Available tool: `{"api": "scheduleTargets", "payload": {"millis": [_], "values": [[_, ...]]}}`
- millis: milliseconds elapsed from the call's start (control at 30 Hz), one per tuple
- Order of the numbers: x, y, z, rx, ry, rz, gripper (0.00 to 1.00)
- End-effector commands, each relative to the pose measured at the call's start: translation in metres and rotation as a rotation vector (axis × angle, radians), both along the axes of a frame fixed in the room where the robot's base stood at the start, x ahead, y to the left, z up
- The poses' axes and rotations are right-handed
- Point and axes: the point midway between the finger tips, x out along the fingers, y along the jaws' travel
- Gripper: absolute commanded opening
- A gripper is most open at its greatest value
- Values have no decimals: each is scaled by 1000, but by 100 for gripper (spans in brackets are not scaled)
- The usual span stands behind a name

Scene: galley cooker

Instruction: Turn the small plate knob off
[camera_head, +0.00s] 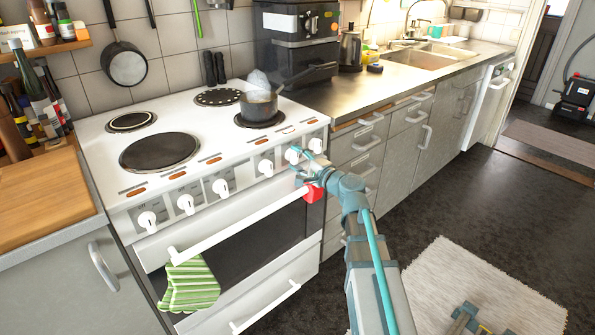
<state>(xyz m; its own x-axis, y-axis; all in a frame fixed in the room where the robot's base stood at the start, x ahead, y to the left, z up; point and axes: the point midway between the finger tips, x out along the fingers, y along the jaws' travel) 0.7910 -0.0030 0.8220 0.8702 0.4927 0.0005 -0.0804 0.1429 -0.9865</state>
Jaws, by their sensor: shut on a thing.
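The white cooker (108,189) has a row of white knobs along its front panel, such as the knob (221,187) near the middle. My gripper (304,156) is at the right end of this row, shut on a knob there. Its fingers largely hide that knob, so I cannot read its setting. The large front left plate (160,152) is bare.
The oven handle (235,227) runs just below the knobs, with a green striped cloth (189,284) hanging at its left. The steel counter (345,99) adjoins on the right. A light rug (480,285) lies on the dark floor.

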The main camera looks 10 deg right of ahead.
Motion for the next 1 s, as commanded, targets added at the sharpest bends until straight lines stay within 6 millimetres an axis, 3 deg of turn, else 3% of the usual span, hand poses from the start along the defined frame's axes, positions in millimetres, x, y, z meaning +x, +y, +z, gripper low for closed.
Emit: {"api": "scheduleTargets", "payload": {"millis": [300,867,900,1000], "values": [[0,0,-3,-129,-72,0,17],[0,0,0,-160,-89,0,17],[0,0,0,-160,-89,0,57],[0,0,0,-159,-89,0,74]]}}
